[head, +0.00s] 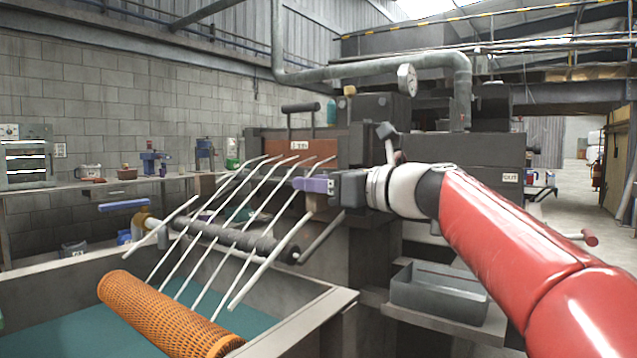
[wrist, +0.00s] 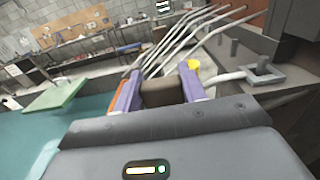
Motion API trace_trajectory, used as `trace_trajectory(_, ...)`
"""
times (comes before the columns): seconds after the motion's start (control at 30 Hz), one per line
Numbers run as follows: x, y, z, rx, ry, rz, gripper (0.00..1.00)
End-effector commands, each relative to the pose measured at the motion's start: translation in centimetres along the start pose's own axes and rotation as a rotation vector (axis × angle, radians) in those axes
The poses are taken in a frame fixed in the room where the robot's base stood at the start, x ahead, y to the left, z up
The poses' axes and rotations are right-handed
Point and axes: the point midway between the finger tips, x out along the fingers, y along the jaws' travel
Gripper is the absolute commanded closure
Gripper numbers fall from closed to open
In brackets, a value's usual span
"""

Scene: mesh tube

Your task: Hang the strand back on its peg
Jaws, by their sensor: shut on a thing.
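My gripper (head: 314,185), with purple fingers, is shut on a short brown piece (wrist: 160,92), which spans between the fingers in the wrist view. In the head view the brown piece (head: 316,203) shows just below the fingers, at the upper end of a thick white rod (head: 272,260). Whether the two are joined I cannot tell. Several thin white strands (head: 243,226) slope down to the left of my gripper, past a dark roller (head: 240,241), towards an orange mesh tube (head: 165,315). The strands also show behind the fingers in the wrist view (wrist: 185,38). I cannot make out the peg.
The tube lies over a grey-walled tank (head: 335,300) with teal liquid. A dark machine body (head: 465,160) stands behind my gripper. A grey metal tray (head: 440,292) sits below my arm. A workbench (head: 90,185) with tools runs along the block wall at left.

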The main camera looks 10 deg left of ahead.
Motion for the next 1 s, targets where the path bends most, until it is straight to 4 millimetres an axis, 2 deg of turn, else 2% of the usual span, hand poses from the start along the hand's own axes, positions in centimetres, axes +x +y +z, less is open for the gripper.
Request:
trace_trajectory(0.03,0.0,0.0,-0.1,0.0,0.0,0.0,0.58)
trace_trajectory(0.2,0.0,0.0,0.0,0.0,0.0,0.0,0.35)
trace_trajectory(0.23,0.0,0.0,0.0,0.0,0.0,0.0,0.33)
trace_trajectory(0.57,-0.5,0.0,-0.1,0.0,0.0,-0.001,0.33)
trace_trajectory(0.9,-6.0,0.0,0.0,-0.002,-0.001,-0.004,0.33)
trace_trajectory(1.0,-7.1,0.0,0.0,-0.001,-0.001,-0.002,0.33)
